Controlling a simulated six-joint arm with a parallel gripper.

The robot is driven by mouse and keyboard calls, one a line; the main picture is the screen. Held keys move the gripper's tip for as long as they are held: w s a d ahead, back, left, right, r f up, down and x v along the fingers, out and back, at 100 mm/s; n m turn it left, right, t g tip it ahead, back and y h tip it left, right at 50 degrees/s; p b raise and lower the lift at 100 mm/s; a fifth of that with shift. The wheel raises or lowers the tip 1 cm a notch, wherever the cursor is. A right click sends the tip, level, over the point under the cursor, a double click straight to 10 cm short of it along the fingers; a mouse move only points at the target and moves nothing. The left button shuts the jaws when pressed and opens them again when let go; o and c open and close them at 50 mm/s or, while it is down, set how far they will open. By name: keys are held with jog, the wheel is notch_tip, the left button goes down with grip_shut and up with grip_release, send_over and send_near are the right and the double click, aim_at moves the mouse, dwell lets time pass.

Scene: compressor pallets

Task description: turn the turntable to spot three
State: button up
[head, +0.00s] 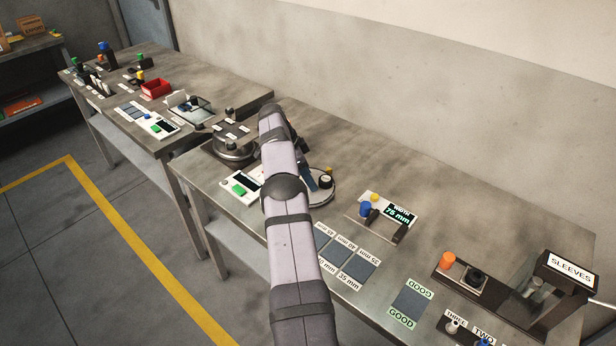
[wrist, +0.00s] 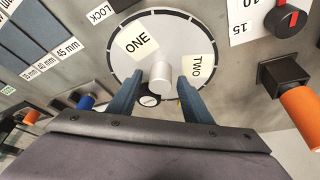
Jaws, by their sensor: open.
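The turntable is a pale round disc with a dark tick-marked rim; it fills the upper middle of the wrist view (wrist: 190,30). Labels ONE (wrist: 136,41) and TWO (wrist: 197,67) show on it; no label THREE is visible on it. A pale upright post (wrist: 160,75) stands on the disc, and a small dark round part (wrist: 150,100) sits just below it. My gripper (wrist: 156,82) is open, with one blue finger on each side of the post. I cannot tell whether they touch it. In the head view my arm partly hides the turntable (head: 322,197).
A LOCK label (wrist: 100,14) is beside the disc. An orange-handled part (wrist: 298,105) and a red-marked dial (wrist: 286,18) are at right in the wrist view. In the head view, a width gauge (head: 400,214) and mm-labelled pads (head: 342,255) stand nearby on the bench.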

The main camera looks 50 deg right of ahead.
grip_shut()
jog(key=shift+f+n+b, duration=0.15)
jog(key=shift+n+b, duration=0.55)
jog(key=shift+b, duration=0.65)
jog(key=n+t+b, duration=0.1)
jog(key=n+b, duration=0.1)
jog(key=shift+h+b, duration=0.3)
jog(key=shift+b, duration=0.1)
jog(key=shift+n+t+b, duration=0.7)
jog(key=shift+n, duration=0.9)
jog(key=shift+r+n+t, duration=0.2)
jog(key=shift+n+t, duration=0.2)
jog(key=shift+n, duration=1.1)
